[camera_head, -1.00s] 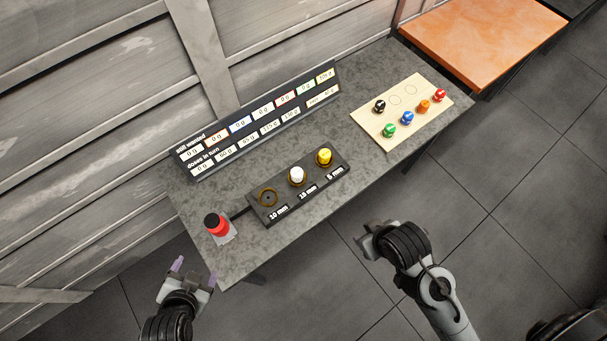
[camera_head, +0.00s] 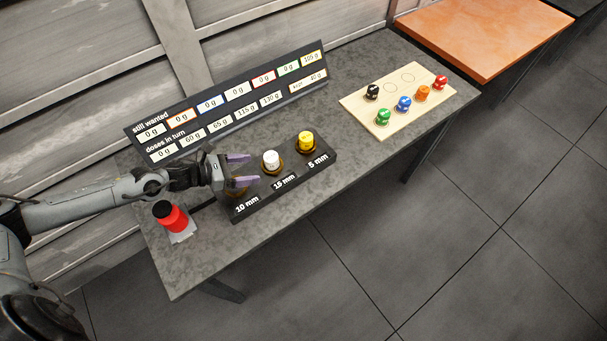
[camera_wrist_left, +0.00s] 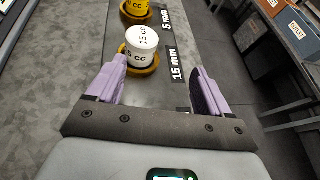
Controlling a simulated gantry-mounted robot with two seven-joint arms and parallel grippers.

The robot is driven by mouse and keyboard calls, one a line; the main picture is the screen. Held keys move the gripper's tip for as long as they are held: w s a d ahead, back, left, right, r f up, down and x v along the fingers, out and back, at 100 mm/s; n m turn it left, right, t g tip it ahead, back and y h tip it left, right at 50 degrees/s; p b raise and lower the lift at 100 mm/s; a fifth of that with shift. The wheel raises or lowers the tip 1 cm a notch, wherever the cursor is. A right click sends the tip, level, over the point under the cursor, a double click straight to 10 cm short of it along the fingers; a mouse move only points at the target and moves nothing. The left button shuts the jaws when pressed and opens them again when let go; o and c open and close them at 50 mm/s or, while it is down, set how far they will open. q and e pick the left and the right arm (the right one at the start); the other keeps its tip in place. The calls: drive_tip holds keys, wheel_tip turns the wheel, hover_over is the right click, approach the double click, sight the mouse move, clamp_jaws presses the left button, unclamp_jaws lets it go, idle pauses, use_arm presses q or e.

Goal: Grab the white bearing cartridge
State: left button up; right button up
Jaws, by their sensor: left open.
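The white bearing cartridge (camera_head: 271,161) stands upright in the middle socket, marked 15 mm, of the dark block (camera_head: 240,213). In the left wrist view the white cartridge (camera_wrist_left: 142,42) bears the text "15 cc" and sits in a brass-coloured ring, just beyond the fingertips. My left gripper (camera_head: 243,170) is open, with purple fingers, over the 10 mm end of the block, to the left of the cartridge. In the left wrist view the open fingers (camera_wrist_left: 157,78) point toward the cartridge, with a gap between them and nothing held. My right gripper is not in view.
A yellow cartridge (camera_head: 306,141) stands in the 5 mm socket beside the white one. A display board (camera_head: 232,103) stands behind.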

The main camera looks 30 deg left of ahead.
sight(276, 157)
use_arm(q)
drive_tip(key=shift+w+a+m+y+b, duration=0.2)
drive_tip(key=shift+w+a+b, duration=0.2)
drive_tip(key=shift+a, duration=0.2)
drive_tip(key=shift+w+a+m+y+b, duration=0.1)
drive_tip(key=shift+w+a+m+b, duration=0.1)
drive_tip(key=shift+w+a+b, duration=0.3)
drive_tip(key=shift+w+a+r, duration=0.1)
drive_tip(key=shift+a, duration=0.05)
drive_tip(key=shift+w, duration=0.3)
drive_tip(key=shift+d+x, duration=0.2)
drive_tip(key=shift+x, duration=2.3)
drive_tip(key=x, duration=0.4)
drive_tip(key=shift+s+d+r, duration=0.15)
drive_tip(key=shift+d+r, duration=0.05)
drive_tip(key=shift+d, duration=0.05)
drive_tip(key=shift+w+d+f, duration=0.25)
drive_tip(key=shift+w+d, duration=0.05)
drive_tip(key=shift+w, duration=0.15)
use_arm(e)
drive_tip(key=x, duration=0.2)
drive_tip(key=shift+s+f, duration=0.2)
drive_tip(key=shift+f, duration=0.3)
use_arm(q)
drive_tip(key=c, duration=1.4)
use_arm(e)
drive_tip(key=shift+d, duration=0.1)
